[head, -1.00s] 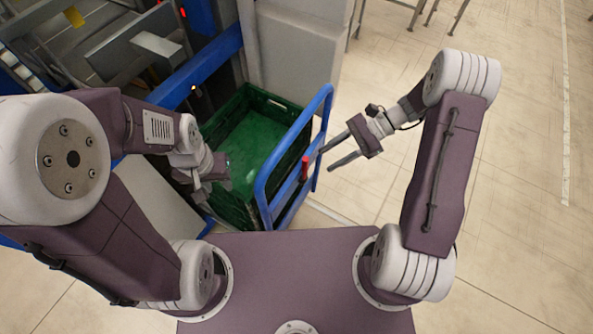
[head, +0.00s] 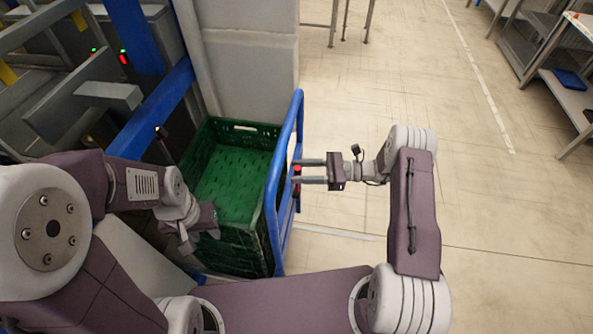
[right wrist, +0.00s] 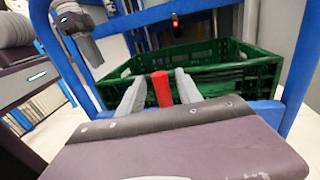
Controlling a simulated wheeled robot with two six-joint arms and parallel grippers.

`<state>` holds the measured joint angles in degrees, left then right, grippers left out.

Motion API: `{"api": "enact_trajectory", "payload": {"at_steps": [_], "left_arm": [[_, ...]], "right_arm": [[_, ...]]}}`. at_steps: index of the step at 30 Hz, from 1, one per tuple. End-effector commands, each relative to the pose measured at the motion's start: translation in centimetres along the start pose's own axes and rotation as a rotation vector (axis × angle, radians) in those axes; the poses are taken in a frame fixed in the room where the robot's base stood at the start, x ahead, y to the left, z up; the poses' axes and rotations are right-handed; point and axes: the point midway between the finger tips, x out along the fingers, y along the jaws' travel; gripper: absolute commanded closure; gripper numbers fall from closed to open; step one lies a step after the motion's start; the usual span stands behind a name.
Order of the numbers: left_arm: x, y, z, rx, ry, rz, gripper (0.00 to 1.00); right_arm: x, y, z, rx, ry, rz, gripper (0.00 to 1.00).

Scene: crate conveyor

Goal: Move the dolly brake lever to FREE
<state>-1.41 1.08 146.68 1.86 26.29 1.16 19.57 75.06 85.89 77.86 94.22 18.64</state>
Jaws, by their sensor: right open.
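The red brake lever (head: 297,170) is on the blue dolly frame (head: 272,205), on the side facing my right arm. My right gripper (head: 301,171) is open, with its fingers pointing left at the frame. In the right wrist view the red lever (right wrist: 162,88) stands upright between the two grey fingers (right wrist: 158,92), with a gap visible on each side. No FREE marking is readable. My left gripper (head: 205,225) is beside the green crate's near left side; it is too small to tell whether it is open.
A green crate (head: 258,245) stands behind the dolly frame, seen from my right arm. A grey pillar (head: 245,60) and blue conveyor framing (head: 165,105) stand beyond and left. The floor to the right (head: 500,220) is clear.

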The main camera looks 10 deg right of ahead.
Motion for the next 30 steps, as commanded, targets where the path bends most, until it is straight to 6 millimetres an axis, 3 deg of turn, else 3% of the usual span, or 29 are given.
{"api": "enact_trajectory", "payload": {"at_steps": [3,11,15,16,30], "left_arm": [[-0.02,0.0,-0.01,0.0,0.0,0.0,0.64],[-0.01,0.01,0.0,0.0,0.0,0.0,0.64],[-0.01,0.01,-0.01,0.0,0.0,0.0,0.64],[-0.01,0.01,-0.01,0.0,0.0,0.0,0.64],[-0.01,0.01,0.0,0.0,0.0,0.0,0.64]], "right_arm": [[0.96,0.0,-0.02,0.0,0.001,0.0,0.59],[1.15,-0.01,-0.04,-0.001,0.001,-0.001,0.59],[1.14,-0.01,-0.04,-0.001,0.001,-0.001,0.97],[1.14,-0.01,-0.04,-0.001,0.001,-0.001,1.0],[1.11,-0.02,-0.05,-0.001,0.002,-0.001,1.0]]}}
